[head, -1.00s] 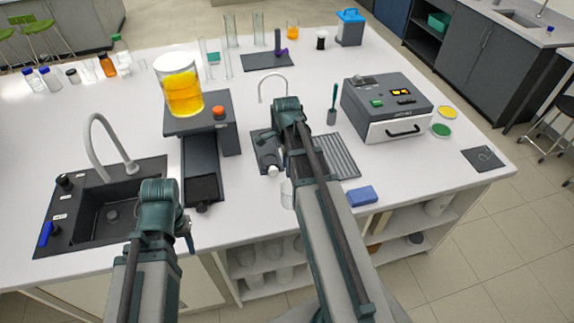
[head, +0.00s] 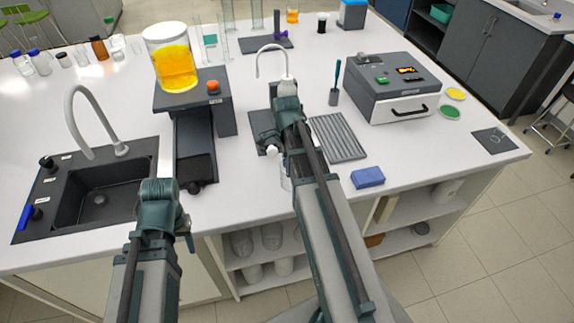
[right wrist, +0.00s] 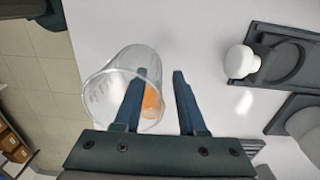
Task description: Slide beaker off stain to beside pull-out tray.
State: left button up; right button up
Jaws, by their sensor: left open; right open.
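A clear empty beaker (right wrist: 108,92) is at the left in the right wrist view, near the bench's edge. In the head view it is mostly hidden behind my right arm. An orange stain (right wrist: 151,103) shows at its right side, partly through the glass. My right gripper (right wrist: 160,76) is open; its left finger overlaps the beaker in the picture, its right finger is over bare bench. I cannot tell whether it touches the glass. The dark pull-out tray (head: 195,170) extends forward below a grey platform. My left gripper (head: 186,232) is open, mostly hidden, near the bench's front edge.
A sink (head: 125,190) lies left of the tray. Right of my right arm are a ribbed grey mat (head: 338,138) and a blue sponge (head: 368,177). White bench between tray and right arm is clear.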

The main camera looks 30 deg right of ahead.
grip_shut()
dwell(1.4)
